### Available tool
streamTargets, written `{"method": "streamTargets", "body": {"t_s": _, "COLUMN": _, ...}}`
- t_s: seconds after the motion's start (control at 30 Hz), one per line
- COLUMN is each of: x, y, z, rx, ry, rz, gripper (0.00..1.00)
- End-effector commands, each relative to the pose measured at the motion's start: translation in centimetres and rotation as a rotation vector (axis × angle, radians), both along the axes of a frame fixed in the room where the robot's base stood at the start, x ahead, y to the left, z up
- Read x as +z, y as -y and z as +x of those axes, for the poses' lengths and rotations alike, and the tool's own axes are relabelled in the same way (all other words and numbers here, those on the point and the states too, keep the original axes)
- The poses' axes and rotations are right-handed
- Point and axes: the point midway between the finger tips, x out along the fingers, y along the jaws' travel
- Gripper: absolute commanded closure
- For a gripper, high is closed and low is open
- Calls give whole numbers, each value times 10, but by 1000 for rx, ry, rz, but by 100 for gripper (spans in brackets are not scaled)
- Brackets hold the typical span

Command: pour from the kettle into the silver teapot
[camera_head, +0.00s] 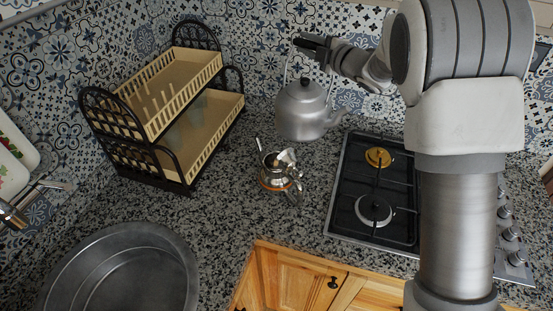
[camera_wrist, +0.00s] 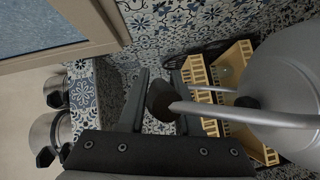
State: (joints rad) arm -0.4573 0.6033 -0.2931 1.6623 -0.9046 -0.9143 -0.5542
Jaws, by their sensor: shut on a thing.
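The grey metal kettle (camera_head: 303,110) hangs in the air, roughly upright, above and slightly right of the silver teapot. Its spout points right in the head view. My gripper (camera_head: 312,44) is shut on the kettle's handle. In the wrist view my gripper (camera_wrist: 162,102) has the handle's dark grip between its fingers, and the kettle's body (camera_wrist: 295,70) fills the right side. The silver teapot (camera_head: 273,184) stands on the counter left of the stove, apart from the kettle. A spoon-like handle (camera_head: 258,145) sticks up at its top; its inside is unclear.
A black gas stove (camera_head: 345,205) lies to the right. A two-tier dish rack (camera_head: 190,140) stands at the back left. A round metal sink (camera_head: 185,265) is at the front left. The speckled counter (camera_head: 222,215) is clear around the teapot. Metal pots (camera_wrist: 48,137) show in the wrist view.

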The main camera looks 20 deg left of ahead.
Motion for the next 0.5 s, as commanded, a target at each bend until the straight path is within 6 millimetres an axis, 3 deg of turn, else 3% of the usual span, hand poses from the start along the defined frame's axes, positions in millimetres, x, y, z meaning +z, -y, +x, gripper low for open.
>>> {"method": "streamTargets", "body": {"t_s": 0.03, "x": 7, "y": -26, "z": -11, "rx": 55, "ry": 6, "rz": 6, "gripper": 100}}
{"method": "streamTargets", "body": {"t_s": 0.2, "x": 17, "y": -101, "z": -54, "rx": 228, "ry": 5, "rz": 6, "gripper": 100}}
{"method": "streamTargets", "body": {"t_s": 0.5, "x": 35, "y": -197, "z": -132, "rx": 480, "ry": 4, "rz": 6, "gripper": 100}}
